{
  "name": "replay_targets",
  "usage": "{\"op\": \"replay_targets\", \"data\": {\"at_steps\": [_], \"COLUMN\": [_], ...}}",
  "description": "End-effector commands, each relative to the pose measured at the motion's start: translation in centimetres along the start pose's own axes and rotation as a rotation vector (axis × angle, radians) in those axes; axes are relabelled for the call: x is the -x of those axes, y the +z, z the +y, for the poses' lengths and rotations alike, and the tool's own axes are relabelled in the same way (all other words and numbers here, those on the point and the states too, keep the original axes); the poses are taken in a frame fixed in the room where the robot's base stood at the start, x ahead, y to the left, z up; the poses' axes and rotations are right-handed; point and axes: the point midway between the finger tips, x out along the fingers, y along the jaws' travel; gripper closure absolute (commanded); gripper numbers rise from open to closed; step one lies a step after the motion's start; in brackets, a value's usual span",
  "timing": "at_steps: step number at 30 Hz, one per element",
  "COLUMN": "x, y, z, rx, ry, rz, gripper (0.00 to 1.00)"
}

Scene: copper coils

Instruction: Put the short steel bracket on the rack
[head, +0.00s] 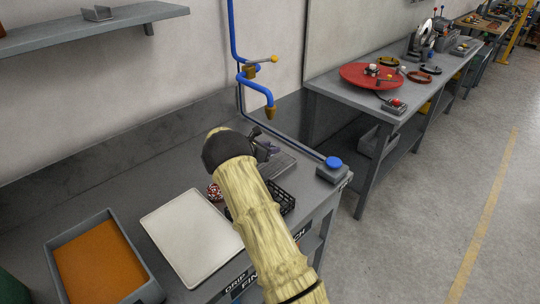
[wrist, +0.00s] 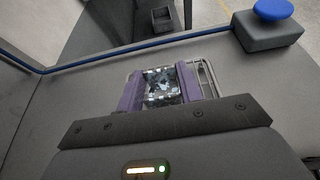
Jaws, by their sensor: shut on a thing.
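My gripper (wrist: 162,88) has purple fingers closed on a shiny, mottled metal piece, which looks like the short steel bracket (wrist: 163,84). In the head view my gripper (head: 266,149) is mostly hidden behind my wrist, above the back right part of the bench, and the bracket cannot be made out. A grey wire rack (wrist: 207,78) shows behind and beside the fingers in the wrist view. In the head view a grey ribbed surface (head: 281,166), which may be this rack, lies just beyond my gripper. I cannot tell whether the bracket touches the rack.
A blue-topped button box (head: 332,169) stands to the right; a blue pipe with a nozzle (head: 269,109) hangs behind. A black basket (head: 288,198), a white tray (head: 190,232) and an orange-bottomed bin (head: 75,270) are nearer. A bent metal piece (head: 97,13) lies on the wall shelf.

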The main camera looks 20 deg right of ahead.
Motion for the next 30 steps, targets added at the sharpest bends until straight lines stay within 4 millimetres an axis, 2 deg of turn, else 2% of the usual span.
{"op": "replay_targets", "data": {"at_steps": [6, 14, 15, 18, 30], "x": [-1.3, -2.2, -2.1, -2.0, -0.8], "y": [-2.6, -2.9, -3.0, -3.1, -3.2], "z": [-0.2, -0.7, -0.7, -0.6, 0.0], "rx": [0.001, -0.005, -0.004, -0.003, 0.0], "ry": [-0.004, -0.015, -0.015, -0.012, -0.001], "rz": [0.001, 0.002, 0.002, 0.002, 0.001], "gripper": [0.87, 0.87, 0.6, 0.42, 0.42]}}
